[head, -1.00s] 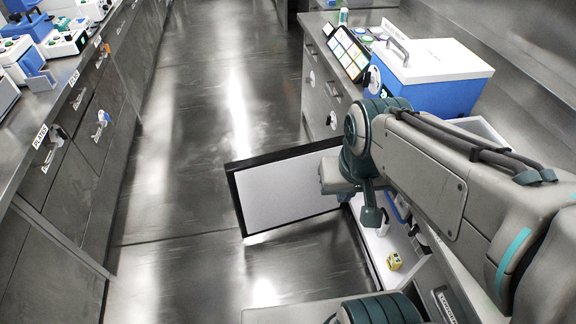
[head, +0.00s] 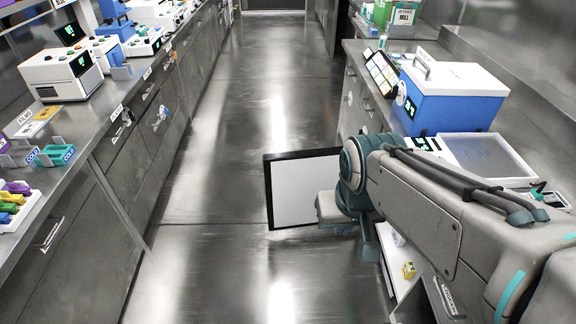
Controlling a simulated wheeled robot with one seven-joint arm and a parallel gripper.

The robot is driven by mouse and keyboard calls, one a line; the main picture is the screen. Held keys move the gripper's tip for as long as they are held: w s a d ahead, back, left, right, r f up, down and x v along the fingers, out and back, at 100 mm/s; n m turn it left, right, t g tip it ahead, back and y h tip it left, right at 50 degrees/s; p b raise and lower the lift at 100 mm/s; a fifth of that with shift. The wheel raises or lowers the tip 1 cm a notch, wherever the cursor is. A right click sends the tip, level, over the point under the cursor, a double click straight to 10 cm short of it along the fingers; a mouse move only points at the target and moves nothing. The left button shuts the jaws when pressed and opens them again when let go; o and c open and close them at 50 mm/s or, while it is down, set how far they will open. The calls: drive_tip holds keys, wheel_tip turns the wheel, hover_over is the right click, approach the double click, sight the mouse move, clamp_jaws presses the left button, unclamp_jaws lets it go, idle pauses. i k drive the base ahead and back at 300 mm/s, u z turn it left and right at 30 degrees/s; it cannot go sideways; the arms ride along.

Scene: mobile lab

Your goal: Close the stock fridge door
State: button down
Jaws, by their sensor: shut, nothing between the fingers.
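The stock fridge door (head: 300,195) stands open in the head view, a pale panel with a black frame jutting left into the aisle. My arm hides its right side and hinge. Part of the fridge's white interior (head: 397,282) shows below my arm, with a small yellow box (head: 408,270) in it. My gripper (head: 369,250) points down at the end of my arm, shut and empty, by the door's right side. I cannot tell whether it touches the door.
A blue box with a white lid (head: 455,95) and a tray with a pale panel (head: 487,157) stand on the right counter. The left counter (head: 92,130) holds devices and racks. The aisle floor (head: 235,120) between is clear.

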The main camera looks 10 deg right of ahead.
sight(293, 180)
drive_tip(key=u, duration=0.8)
drive_tip(key=i, duration=3.85)
drive_tip(key=z, duration=4)
